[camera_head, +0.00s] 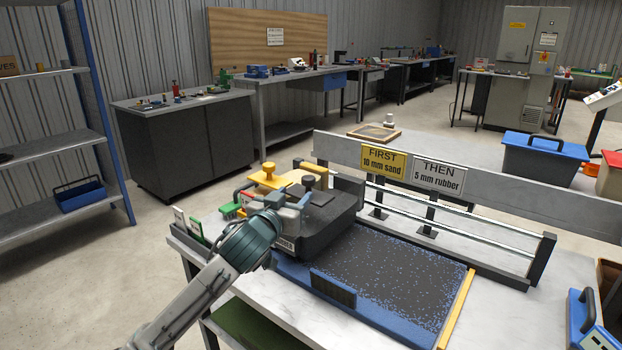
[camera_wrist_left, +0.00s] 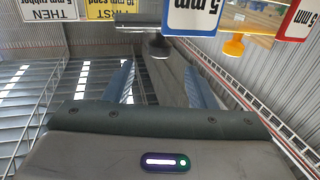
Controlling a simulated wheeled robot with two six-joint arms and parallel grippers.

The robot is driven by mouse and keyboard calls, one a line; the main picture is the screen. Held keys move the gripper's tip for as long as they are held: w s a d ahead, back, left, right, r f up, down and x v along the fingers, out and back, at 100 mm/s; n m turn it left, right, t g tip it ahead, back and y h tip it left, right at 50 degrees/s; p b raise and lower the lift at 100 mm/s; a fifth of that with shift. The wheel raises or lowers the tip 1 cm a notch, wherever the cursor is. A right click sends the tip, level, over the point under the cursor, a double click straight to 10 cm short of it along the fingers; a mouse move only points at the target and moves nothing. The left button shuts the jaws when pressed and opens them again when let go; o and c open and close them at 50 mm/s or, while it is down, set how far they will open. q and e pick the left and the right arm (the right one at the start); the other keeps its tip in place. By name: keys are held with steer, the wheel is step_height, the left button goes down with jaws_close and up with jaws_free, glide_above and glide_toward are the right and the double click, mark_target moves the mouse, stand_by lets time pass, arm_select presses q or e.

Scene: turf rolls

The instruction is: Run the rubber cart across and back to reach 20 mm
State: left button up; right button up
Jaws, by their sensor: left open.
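The dark rubber cart (camera_head: 325,215) sits at the left end of a blue-edged bed (camera_head: 300,278). Its front label is partly covered by my arm. A black knob (camera_head: 308,182) stands on its top. Dark rubber with blue specks (camera_head: 390,265) covers the bed to the cart's right. My left gripper (camera_head: 297,200) is at the cart's left side, close to the knob. In the left wrist view its two blue fingers (camera_wrist_left: 162,88) are apart, with a dark knob (camera_wrist_left: 159,46) showing beyond them. Contact cannot be told. My right gripper is not in view.
A yellow knob (camera_head: 268,169) and yellow parts stand behind the cart. Signs reading "FIRST 10 mm sand" (camera_head: 384,160) and "THEN 5 mm rubber" (camera_head: 438,176) hang on the rail behind the bed. A blue bin (camera_head: 541,160) stands back right. A yellow strip (camera_head: 456,308) edges the bed's right end.

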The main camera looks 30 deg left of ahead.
mark_target(306, 185)
arm_select(q)
steer(key=w, duration=0.2)
steer(key=w+a, duration=0.1)
steer(key=w, duration=0.5)
steer(key=shift+w+a+f+p, duration=0.1)
steer(key=shift+w+a+p, duration=0.15)
steer(key=shift+a+p, duration=0.1)
steer(key=shift+w+f, duration=0.1)
steer(key=shift+w, duration=0.25)
jaws_close()
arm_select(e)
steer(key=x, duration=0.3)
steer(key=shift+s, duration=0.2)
